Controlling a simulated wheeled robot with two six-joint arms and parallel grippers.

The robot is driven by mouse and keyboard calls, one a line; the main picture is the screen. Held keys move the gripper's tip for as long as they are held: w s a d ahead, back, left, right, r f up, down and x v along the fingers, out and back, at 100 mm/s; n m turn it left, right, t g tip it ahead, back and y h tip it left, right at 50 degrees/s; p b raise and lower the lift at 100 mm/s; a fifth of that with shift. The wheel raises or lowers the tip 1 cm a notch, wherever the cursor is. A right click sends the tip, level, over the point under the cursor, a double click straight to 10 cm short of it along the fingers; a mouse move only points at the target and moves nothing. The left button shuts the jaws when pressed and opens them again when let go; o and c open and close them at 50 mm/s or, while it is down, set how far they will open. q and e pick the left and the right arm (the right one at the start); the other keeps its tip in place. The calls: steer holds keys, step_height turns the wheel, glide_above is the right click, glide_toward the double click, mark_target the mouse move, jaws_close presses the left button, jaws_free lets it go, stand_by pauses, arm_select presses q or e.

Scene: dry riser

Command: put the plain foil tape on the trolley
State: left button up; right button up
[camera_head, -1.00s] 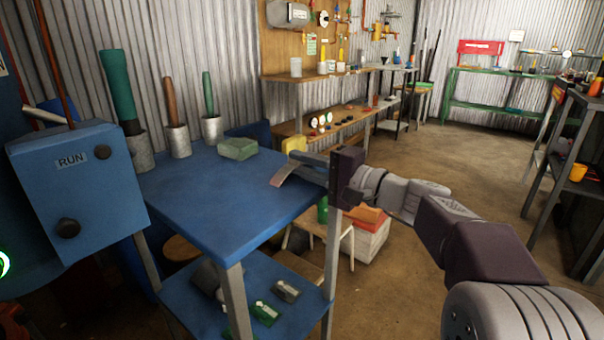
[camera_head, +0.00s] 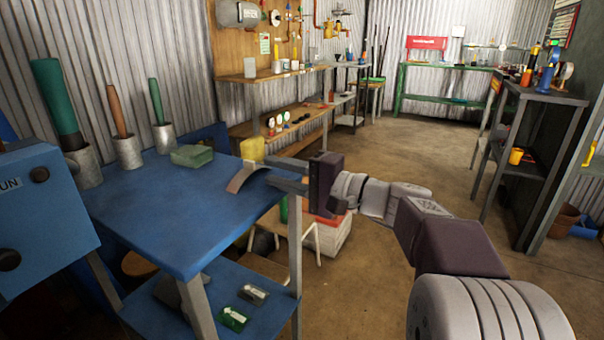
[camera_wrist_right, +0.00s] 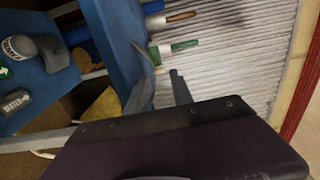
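My right gripper (camera_head: 272,178) is open and empty at the right edge of the blue table (camera_head: 160,222). A curved grey-brown piece (camera_head: 245,177) lies on the table just left of its fingertips, apart from them. The right wrist view shows the two fingers (camera_wrist_right: 160,90) spread, with the curved piece (camera_wrist_right: 146,57) just beyond them. I cannot tell any plain foil tape for certain. Small round items (camera_head: 279,119) with pale faces stand on the lower wooden shelf at the back, too small to identify. Nothing shows clearly as the trolley. My left gripper is out of view.
A green block (camera_head: 192,156) and several metal cups with coloured handles (camera_head: 165,137) stand at the table's back. A blue RUN box (camera_head: 45,200) is at left. A stool and crate (camera_head: 330,235) stand beyond the table. Dark shelving (camera_head: 530,130) is at right; the middle floor is clear.

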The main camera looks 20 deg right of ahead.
steer(key=p+v, duration=0.1)
steer(key=v, duration=0.6)
stand_by(0.3)
